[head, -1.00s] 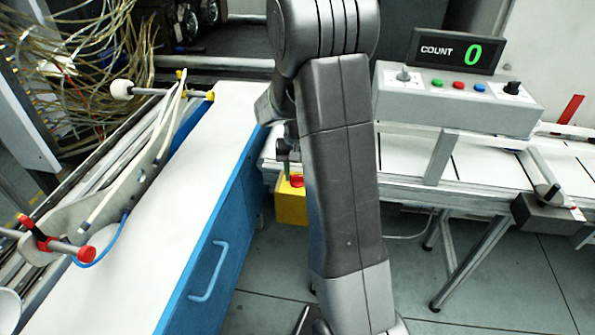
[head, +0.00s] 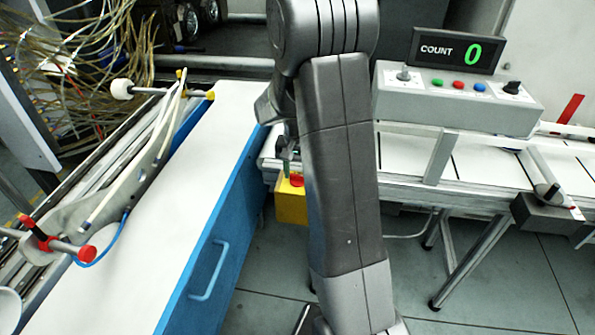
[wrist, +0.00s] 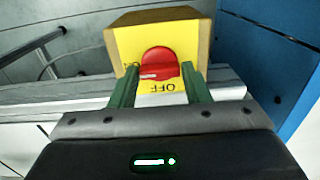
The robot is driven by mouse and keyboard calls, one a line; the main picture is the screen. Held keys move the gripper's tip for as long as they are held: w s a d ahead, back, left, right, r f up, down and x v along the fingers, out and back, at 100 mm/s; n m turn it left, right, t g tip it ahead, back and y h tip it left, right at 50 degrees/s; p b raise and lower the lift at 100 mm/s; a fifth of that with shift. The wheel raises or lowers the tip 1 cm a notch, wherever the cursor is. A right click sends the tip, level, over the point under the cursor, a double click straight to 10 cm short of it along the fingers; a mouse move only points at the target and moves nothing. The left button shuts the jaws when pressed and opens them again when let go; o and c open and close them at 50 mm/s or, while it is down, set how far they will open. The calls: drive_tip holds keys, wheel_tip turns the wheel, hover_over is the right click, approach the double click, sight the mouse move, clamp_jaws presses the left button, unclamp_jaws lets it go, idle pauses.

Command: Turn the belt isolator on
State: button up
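The belt isolator is a yellow box (wrist: 180,35) with a red rotary knob (wrist: 160,62) on its face. In the wrist view the word OFF shows upside down below the knob, and lettering to its left is partly hidden. A white mark on the knob points left. My gripper (wrist: 160,78) is open, its two green fingers apart at either side of the knob; I cannot tell whether they touch it. In the head view the yellow box (head: 291,208) is partly behind my arm, with a green finger just above the red knob (head: 296,180).
A white conveyor (head: 400,150) runs right, carrying a grey control box (head: 450,107) and a COUNT display (head: 452,51) reading 0. A blue cabinet (head: 225,240) with a white top stands left, close beside the isolator. Open floor lies in front.

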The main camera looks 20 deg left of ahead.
sight(297, 175)
drive_tip(key=o, duration=0.3)
wheel_tip(297, 175, up, 14)
drive_tip(key=shift+p, duration=0.35)
drive_tip(key=shift+f, duration=0.1)
wheel_tip(297, 175, down, 14)
drive_tip(key=shift+r+b, duration=0.1)
drive_tip(key=shift+b, duration=0.25)
idle(0.4)
